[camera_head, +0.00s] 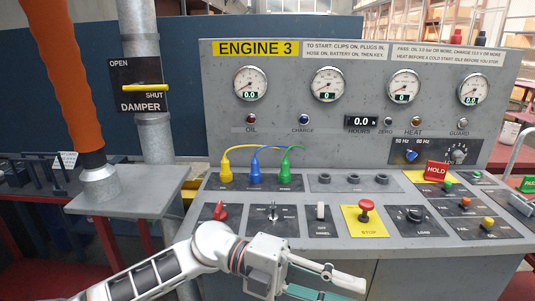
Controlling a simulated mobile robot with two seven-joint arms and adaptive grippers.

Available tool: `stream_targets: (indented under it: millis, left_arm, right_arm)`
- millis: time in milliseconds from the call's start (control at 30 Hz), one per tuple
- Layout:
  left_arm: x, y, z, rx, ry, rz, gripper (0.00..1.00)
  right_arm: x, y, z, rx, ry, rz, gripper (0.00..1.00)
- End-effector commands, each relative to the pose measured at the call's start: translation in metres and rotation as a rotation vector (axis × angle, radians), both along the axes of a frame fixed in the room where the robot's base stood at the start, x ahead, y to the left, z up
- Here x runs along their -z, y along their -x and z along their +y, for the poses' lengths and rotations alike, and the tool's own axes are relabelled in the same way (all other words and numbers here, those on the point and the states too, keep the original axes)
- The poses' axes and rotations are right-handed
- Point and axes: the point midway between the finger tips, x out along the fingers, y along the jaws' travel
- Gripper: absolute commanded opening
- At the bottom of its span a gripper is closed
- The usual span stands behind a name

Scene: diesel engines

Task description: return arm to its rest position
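My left arm comes in from the bottom left, and its gripper (335,283) is low in front of the engine console (370,250), below the yellow STOP plate. Its fingers point right and look spread, with a gap between them and nothing seen in it. The lower finger is partly cut off by the picture's bottom edge. The gripper looks apart from the controls. My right gripper is not in view.
The console carries a red STOP button (366,210), a red switch (219,211), several coloured plugs and a red HOLD sign (436,171). Left stand a grey shelf (130,195), an orange hose (65,75) and the yellow damper handle (145,87).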

Motion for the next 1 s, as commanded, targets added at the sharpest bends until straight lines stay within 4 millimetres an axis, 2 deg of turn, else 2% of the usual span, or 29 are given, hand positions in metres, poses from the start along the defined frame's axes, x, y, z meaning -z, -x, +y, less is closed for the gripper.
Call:
stream_targets:
  millis: [133,267,367,467,567,633,767,800,867,900,1000]
  left_arm:
    - [-0.016,-0.013,-0.003,-0.152,0.2,0.177,0.24]
    - [-0.018,-0.039,0.01,-0.32,0.338,0.335,0.24]
    - [-0.008,-0.062,0.028,-0.466,0.418,0.463,0.24]
    - [0.014,-0.084,0.053,-0.619,0.477,0.594,0.24]
    - [0.048,-0.102,0.083,-0.781,0.51,0.729,0.24]
    - [0.078,-0.111,0.107,-0.899,0.52,0.824,0.24]
    - [0.145,-0.113,0.155,-1.118,0.503,1.002,0.24]
    - [0.168,-0.109,0.17,-1.184,0.491,1.058,0.24]
    - [0.202,-0.1,0.192,-1.281,0.465,1.135,0.24]
    - [0.225,-0.091,0.207,-1.343,0.442,1.185,0.24]
    - [0.277,-0.063,0.241,-1.483,0.38,1.304,0.24]
  right_arm:
    - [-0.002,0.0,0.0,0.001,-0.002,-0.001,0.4]
    - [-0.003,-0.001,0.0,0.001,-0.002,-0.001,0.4]
    - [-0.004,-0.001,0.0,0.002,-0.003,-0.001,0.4]
    - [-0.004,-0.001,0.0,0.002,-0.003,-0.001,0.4]
    - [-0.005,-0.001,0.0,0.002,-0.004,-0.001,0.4]
    - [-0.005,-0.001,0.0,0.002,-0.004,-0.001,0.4]
    - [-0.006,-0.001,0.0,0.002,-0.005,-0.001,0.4]
    - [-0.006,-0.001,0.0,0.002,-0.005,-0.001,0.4]
    - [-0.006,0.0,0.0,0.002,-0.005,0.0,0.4]
    - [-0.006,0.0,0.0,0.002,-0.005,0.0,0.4]
    - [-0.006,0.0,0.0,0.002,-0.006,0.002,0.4]
